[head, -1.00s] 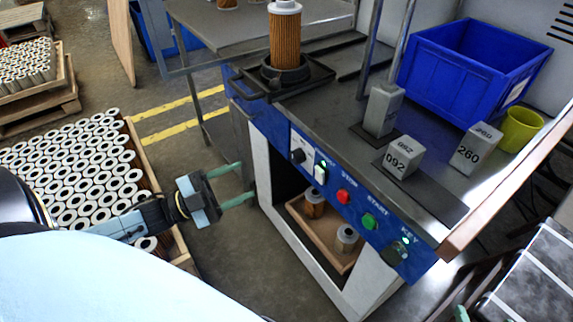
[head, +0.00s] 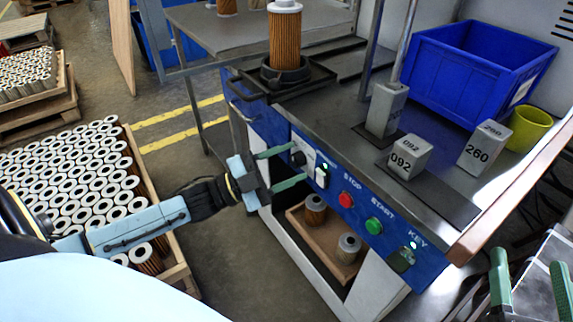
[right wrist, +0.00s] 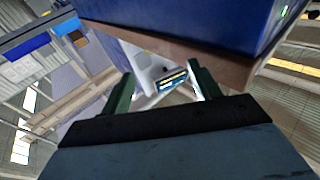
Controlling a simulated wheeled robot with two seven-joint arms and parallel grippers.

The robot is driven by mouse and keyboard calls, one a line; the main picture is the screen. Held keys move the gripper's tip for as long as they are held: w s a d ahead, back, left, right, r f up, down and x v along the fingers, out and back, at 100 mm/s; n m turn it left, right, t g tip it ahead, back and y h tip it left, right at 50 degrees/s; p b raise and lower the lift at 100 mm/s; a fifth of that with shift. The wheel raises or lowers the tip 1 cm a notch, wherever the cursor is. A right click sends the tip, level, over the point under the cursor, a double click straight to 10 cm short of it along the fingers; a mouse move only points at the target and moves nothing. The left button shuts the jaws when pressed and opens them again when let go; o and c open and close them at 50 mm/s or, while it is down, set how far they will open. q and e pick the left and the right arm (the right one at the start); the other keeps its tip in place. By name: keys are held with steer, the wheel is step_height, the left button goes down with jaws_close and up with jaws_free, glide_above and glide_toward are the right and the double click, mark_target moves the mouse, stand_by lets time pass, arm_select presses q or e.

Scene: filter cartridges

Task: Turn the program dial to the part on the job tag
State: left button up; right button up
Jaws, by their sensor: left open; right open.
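The black program dial (head: 298,157) sits at the left end of the blue control panel (head: 328,195), beside a small white plate. My left gripper (head: 299,163) is open, with one green finger above the dial and one below it. I cannot tell whether the fingers touch it. My right gripper (head: 530,265) is open and empty at the lower right; its fingers also show in the right wrist view (right wrist: 168,80). No job tag is readable. A small dark card with yellow and white marks (right wrist: 171,80) shows between the right fingers, too small to read.
The panel also has a lit white switch (head: 321,176), a red stop button (head: 346,200), a green start button (head: 374,226) and a key switch (head: 402,259). Blocks 092 (head: 405,160) and 260 (head: 482,150), a blue bin (head: 450,75) and a yellow cup (head: 528,128) stand on the bench.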

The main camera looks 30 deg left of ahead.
arm_select(q)
steer(key=c, duration=1)
steer(key=shift+o, duration=0.2)
